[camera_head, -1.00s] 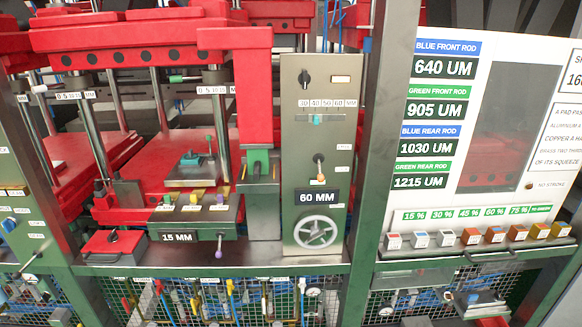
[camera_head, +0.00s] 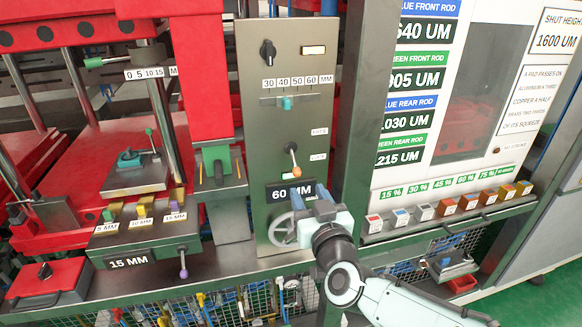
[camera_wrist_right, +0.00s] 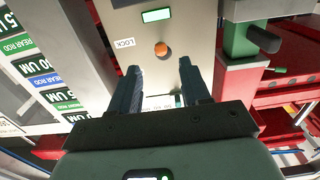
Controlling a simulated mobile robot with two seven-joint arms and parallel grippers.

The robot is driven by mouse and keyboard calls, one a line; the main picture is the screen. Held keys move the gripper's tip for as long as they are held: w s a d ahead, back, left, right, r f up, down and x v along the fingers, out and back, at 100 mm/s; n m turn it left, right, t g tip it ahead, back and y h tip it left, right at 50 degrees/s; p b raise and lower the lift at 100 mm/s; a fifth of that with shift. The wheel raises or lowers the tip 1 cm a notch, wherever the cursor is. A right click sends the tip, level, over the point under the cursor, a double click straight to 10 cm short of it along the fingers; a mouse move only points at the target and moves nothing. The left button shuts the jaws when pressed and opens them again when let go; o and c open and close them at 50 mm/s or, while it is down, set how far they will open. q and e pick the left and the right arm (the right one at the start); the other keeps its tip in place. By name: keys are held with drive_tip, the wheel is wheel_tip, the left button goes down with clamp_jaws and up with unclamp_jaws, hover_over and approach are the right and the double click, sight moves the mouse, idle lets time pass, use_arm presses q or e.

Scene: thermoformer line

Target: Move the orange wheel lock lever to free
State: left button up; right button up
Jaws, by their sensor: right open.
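The orange wheel lock lever (camera_head: 292,147) is a small round orange knob on a short stem, on the grey control panel (camera_head: 255,120). Two small labels sit to its right, the lower one the LOCK label (camera_head: 318,156). In the right wrist view the orange knob (camera_wrist_right: 161,49) is beside the LOCK label (camera_wrist_right: 124,43). My right gripper (camera_head: 309,195) is below the lever, in front of the handwheel (camera_head: 282,230), which it partly hides. It is open and empty; in the wrist view the knob appears just beyond the gap between its fingertips (camera_wrist_right: 160,68). My left gripper is out of view.
A 60 MM display (camera_head: 289,192) sits just below the lever. A dark post (camera_head: 352,110) stands close to the right of the panel. A teal slider (camera_head: 287,103) and a black knob (camera_head: 267,52) are higher up. Red press parts (camera_head: 205,70) stand to the left.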

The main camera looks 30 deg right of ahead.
sight(299, 177)
drive_tip(key=p+x, duration=0.1)
drive_tip(key=x, duration=1)
drive_tip(key=shift+a+p, duration=0.1)
drive_tip(key=shift+p, duration=0.2)
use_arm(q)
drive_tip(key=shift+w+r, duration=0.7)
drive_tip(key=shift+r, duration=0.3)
use_arm(e)
clamp_jaws()
